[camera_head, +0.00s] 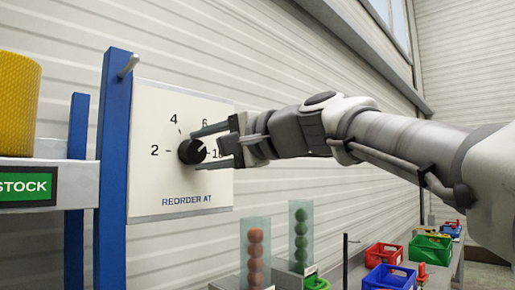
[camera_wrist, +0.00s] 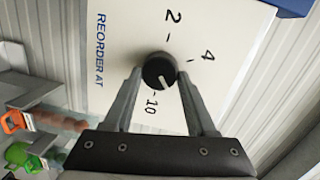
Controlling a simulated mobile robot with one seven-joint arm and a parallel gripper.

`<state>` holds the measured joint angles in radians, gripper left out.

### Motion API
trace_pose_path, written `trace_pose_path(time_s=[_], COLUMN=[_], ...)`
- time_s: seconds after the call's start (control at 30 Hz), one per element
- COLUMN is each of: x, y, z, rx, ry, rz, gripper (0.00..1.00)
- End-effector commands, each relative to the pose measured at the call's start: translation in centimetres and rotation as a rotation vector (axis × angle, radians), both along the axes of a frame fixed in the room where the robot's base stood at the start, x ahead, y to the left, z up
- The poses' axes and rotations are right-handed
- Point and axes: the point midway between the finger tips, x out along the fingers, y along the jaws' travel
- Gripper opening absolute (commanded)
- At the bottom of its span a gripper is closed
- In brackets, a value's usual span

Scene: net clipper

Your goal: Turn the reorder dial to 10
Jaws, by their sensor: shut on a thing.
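The reorder dial is a round black knob (camera_head: 191,152) on a white panel (camera_head: 180,100) lettered "REORDER AT". Around it I read 2 on the left, 4 and 6 above, and 10 on the right; any 8 is hidden behind a finger. My gripper (camera_head: 197,149) reaches in from the right, its two fingers on opposite sides of the knob, shut on it. In the wrist view the knob (camera_wrist: 159,70) sits between the fingertips (camera_wrist: 159,74). Its white pointer line points close to 10, slightly toward the higher-up side of that mark as seen from the head camera.
A blue post (camera_head: 114,150) with a peg stands left of the panel, beside a shelf labelled STOCK (camera_head: 25,187) and a yellow roll (camera_head: 17,103). Below are clear tubes of balls (camera_head: 255,250) and red (camera_head: 384,255), blue and green bins on a bench.

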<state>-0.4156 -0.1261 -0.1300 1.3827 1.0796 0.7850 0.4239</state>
Motion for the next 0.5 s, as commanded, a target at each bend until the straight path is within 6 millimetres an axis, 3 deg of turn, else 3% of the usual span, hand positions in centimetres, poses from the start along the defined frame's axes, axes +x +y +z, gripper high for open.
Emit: trace_pose_path(time_s=[0.5], x=[0.06], y=[-0.07], z=[-0.35], rx=[0.304], ry=[0.360], rz=[0.000], gripper=[0.01])
